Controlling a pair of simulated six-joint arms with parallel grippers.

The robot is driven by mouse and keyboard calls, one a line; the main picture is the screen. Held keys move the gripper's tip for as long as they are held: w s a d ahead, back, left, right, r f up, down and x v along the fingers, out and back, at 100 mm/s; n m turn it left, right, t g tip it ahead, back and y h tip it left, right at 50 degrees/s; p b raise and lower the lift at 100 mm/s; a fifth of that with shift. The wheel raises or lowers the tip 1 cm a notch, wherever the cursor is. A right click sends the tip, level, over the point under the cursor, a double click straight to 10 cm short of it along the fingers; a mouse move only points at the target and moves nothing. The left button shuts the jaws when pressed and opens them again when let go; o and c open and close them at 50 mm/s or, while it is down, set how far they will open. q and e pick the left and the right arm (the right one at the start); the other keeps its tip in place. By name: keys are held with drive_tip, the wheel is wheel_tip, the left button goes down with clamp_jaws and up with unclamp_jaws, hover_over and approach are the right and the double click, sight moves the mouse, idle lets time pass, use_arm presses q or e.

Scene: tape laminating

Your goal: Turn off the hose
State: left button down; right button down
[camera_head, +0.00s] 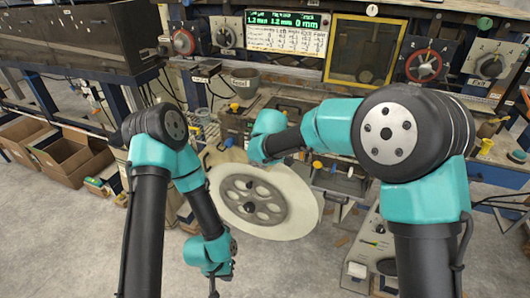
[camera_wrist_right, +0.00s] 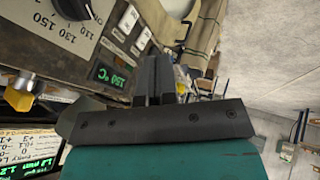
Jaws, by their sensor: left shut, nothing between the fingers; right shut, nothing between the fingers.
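I cannot clearly pick out the hose or its valve. In the right wrist view, a tan curved band (camera_wrist_right: 206,32) runs along the top; I cannot tell whether it is the hose. A yellow knob (camera_wrist_right: 20,98) sits at the left edge there. My right gripper (camera_wrist_right: 154,68) is shut and empty in front of a control panel; in the head view it is hidden behind its own wrist. My left gripper (camera_head: 213,291) hangs low at the bottom of the head view, shut and empty, pointing down, partly cut off by the frame edge.
A large pale reel (camera_head: 300,205) stands between my arms. Behind it are dial panels (camera_head: 423,64) and a lit display (camera_head: 287,32). In the wrist view, the control panel (camera_wrist_right: 100,48) is close to the fingers. Cardboard boxes (camera_head: 70,155) stand at left. Grey floor is free at lower left.

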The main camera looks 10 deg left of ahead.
drive_tip(key=shift+f, duration=0.1)
drive_tip(key=w+a+f, duration=0.2)
drive_tip(key=w+f, duration=0.6)
drive_tip(key=shift+w+a+f, duration=0.25)
drive_tip(key=shift+w+f, duration=0.1)
drive_tip(key=shift+w, duration=0.05)
idle(0.4)
